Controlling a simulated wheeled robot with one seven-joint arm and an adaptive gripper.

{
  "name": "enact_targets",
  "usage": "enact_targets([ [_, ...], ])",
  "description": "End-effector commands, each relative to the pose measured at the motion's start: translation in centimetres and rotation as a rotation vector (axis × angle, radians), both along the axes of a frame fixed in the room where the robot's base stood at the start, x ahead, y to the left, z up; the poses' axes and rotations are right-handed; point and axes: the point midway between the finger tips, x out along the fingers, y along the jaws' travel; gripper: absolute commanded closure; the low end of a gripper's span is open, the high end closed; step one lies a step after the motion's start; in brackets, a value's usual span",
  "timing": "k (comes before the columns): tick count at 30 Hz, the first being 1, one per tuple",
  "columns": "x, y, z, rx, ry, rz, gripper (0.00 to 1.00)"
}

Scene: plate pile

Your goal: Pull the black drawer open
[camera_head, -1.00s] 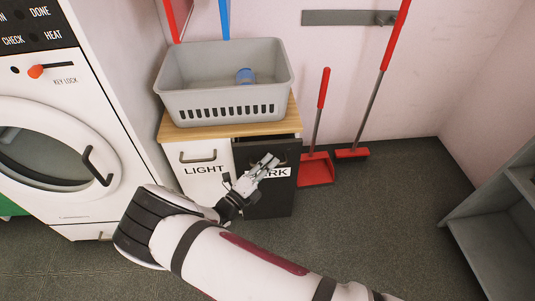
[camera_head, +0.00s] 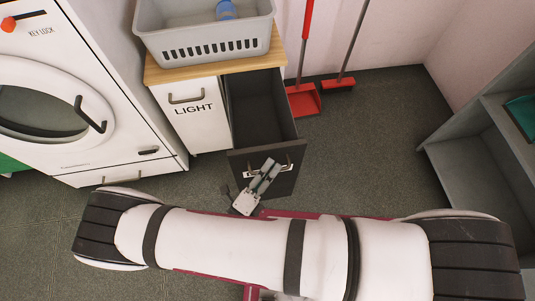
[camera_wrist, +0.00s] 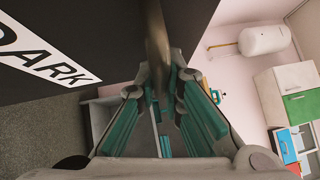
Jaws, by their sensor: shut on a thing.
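The black drawer (camera_head: 262,118) stands well out of the cabinet in the head view, and its empty dark inside shows. Its front faces me and carries a white label, partly hidden by my gripper. In the wrist view the drawer front (camera_wrist: 100,35) fills the upper left, with the word DARK on its label. My gripper (camera_head: 272,170) is at the drawer front, shut on the drawer handle (camera_wrist: 157,45), which runs between the two fingers in the wrist view.
The white LIGHT drawer (camera_head: 194,115) beside it is closed. A grey basket (camera_head: 205,45) with a blue item stands on the wooden top. A washing machine (camera_head: 100,130) is at left, a red dustpan (camera_head: 303,100) behind, and a grey shelf (camera_head: 470,150) at right.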

Motion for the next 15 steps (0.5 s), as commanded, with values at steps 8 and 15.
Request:
enact_targets([
  [8, -0.56, 0.05, -0.12, 0.006, 0.002, 0.002, 1.00],
  [15, -0.54, 0.07, -0.13, 0.006, 0.003, 0.002, 0.78],
])
